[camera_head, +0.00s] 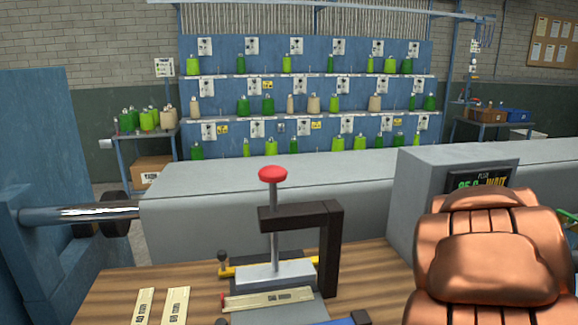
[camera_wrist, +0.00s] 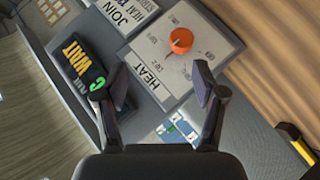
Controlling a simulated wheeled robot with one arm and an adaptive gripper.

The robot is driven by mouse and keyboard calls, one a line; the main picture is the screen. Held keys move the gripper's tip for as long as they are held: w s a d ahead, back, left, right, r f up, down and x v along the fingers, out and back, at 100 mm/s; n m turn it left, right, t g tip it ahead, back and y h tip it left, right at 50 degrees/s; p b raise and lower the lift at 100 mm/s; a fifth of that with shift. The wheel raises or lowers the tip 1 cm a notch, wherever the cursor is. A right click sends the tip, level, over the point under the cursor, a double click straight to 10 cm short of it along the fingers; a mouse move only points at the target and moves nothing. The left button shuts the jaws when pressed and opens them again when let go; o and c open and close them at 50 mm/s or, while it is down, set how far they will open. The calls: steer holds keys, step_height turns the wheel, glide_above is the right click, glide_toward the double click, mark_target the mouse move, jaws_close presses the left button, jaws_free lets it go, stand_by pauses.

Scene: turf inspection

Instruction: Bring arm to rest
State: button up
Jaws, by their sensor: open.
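My gripper (camera_wrist: 161,88) shows in the wrist view with its two dark fingers spread apart and nothing between them. Beyond the fingers is a grey control panel (camera_wrist: 185,62) with an orange knob (camera_wrist: 181,40) and a label reading HEAT. A dark display (camera_wrist: 78,65) reading WAIT sits left of the fingers. In the head view, a copper-coloured padded part (camera_head: 490,265) fills the lower right; I cannot tell whether it is part of my arm. My gripper does not show clearly in the head view.
A press with a red knob (camera_head: 272,174) stands on the wooden bench (camera_head: 115,290). Labelled strips (camera_head: 175,305) lie at its left. A grey machine housing (camera_head: 220,190) runs behind, with a display (camera_head: 480,180) at right. A blue rack (camera_head: 225,60) of green spools stands farther back.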

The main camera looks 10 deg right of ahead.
steer(key=s+a+f+m+g+y+p, duration=0.1)
steer(key=s+a+f+m+g+y, duration=0.15)
steer(key=s+a, duration=0.65)
steer(key=s+a+f+m+g+y+p, duration=0.2)
steer(key=s+a+g+y, duration=0.15)
steer(key=a, duration=1.05)
steer(key=s+a+n+g+y+p, duration=0.1)
steer(key=s+a+g, duration=0.3)
steer(key=s+a, duration=1.1)
steer(key=shift+s+a+f+g+y, duration=0.3)
steer(key=shift+f+g+y, duration=0.1)
steer(key=shift+y, duration=0.5)
steer(key=shift+d+r, duration=0.1)
steer(key=shift+r, duration=0.2)
